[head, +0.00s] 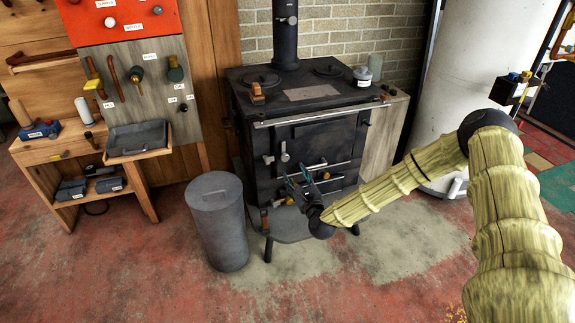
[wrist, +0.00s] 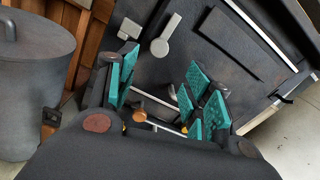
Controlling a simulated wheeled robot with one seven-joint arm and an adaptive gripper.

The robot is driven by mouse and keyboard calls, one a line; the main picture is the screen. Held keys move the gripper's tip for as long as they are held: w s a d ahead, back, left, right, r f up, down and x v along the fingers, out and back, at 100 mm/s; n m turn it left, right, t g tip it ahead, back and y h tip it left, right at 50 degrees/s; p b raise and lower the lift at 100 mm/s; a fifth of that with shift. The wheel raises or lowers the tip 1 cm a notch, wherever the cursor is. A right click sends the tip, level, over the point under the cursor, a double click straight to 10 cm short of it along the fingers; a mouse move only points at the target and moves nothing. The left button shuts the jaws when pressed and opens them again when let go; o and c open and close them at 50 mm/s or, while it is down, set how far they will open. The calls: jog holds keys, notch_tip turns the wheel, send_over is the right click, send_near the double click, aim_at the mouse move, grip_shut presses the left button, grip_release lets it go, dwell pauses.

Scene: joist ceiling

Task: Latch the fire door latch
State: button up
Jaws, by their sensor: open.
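The black stove (head: 250,110) stands against the brick wall. Its dark fire door (head: 325,140) is on the front and looks flush with it. A pale grey latch lever (head: 284,151) is at the door's left side, with a small grey catch (head: 268,160) left of it. In the wrist view the lever (wrist: 169,34) tilts up to the right from its round end, apart from the catch (wrist: 128,29). My gripper (head: 298,187) is low in front of the stove, below the latch. Its teal fingers (wrist: 160,93) are spread, with nothing held between them.
A grey lidded bin (head: 218,220) stands left of the stove. A wooden bench (head: 60,160) is farther left. A long rail (head: 320,115) runs across the stove's top front. Metal rods and a wooden knob (wrist: 139,115) are low, beyond my fingers. The floor in front is clear.

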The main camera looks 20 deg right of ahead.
aim_at(286, 159)
jog(key=w, duration=0.9)
jog(key=shift+w+a, duration=0.2)
jog(key=shift+w, duration=0.05)
jog(key=c, duration=1)
